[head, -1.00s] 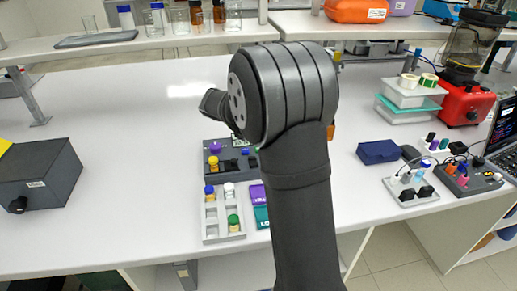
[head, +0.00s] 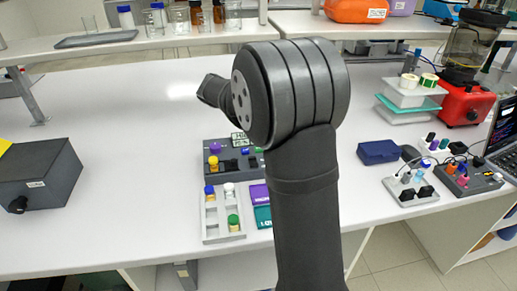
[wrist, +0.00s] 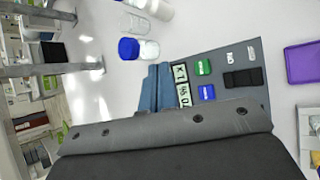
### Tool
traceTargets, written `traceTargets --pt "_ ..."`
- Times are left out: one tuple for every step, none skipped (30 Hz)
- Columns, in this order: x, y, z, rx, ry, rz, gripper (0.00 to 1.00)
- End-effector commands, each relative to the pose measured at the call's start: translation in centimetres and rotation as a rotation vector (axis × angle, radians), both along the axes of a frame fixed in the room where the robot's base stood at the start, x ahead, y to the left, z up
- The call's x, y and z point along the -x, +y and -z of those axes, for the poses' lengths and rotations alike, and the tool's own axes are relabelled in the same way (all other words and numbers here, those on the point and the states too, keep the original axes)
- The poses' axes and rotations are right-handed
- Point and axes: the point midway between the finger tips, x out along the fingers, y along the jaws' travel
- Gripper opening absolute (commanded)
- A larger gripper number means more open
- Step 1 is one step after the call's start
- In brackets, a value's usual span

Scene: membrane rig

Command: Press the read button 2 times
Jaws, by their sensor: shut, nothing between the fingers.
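The grey rig panel (head: 220,171) sits on the bench, partly behind my arm in the head view. It also shows in the wrist view (wrist: 225,66), with a small lit display (wrist: 183,86), a green button (wrist: 203,67), a blue button (wrist: 207,92) and a black switch block (wrist: 243,78). The labels are too small to tell which button is the read button. My gripper (wrist: 165,122) fills the bottom of the wrist view as a grey body; it is shut and empty, over or near the panel's edge.
A grey rack with vials (head: 209,228) lies in front of the panel, beside a purple box (head: 259,195) and a teal box (head: 263,217). A dark box with a knob (head: 38,177) stands at left. The bench between is clear.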

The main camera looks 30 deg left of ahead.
Motion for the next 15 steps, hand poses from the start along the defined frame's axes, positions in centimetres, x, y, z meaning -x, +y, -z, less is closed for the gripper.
traceTargets --pt "0.0 0.0 0.0 0.000 0.000 0.000 0.00" --pt "0.0 0.0 0.0 0.000 0.000 0.000 0.00" --pt "0.0 0.0 0.0 0.000 0.000 0.000 0.00" --pt "0.0 0.0 0.0 0.000 0.000 0.000 0.00" --pt "0.0 0.0 0.1 0.000 0.000 0.000 0.00" --pt "0.0 0.0 0.2 0.001 0.000 -0.001 0.00" --pt "0.0 0.0 0.3 0.001 -0.001 0.000 0.00" --pt "0.0 0.0 0.4 0.001 -0.001 0.000 0.00" --pt "0.0 0.0 0.7 0.002 0.000 -0.001 0.00" --pt "0.0 0.0 0.9 0.004 0.000 -0.001 0.00" --pt "0.0 0.0 1.3 0.004 0.000 -0.001 0.00" --pt "0.0 0.0 1.7 0.004 0.001 0.000 0.00" --pt "0.0 0.0 2.2 0.004 0.001 0.000 0.00" --pt "0.0 0.0 2.6 0.004 0.001 -0.001 0.00" --pt "0.0 0.0 3.2 0.004 0.001 -0.001 0.00"
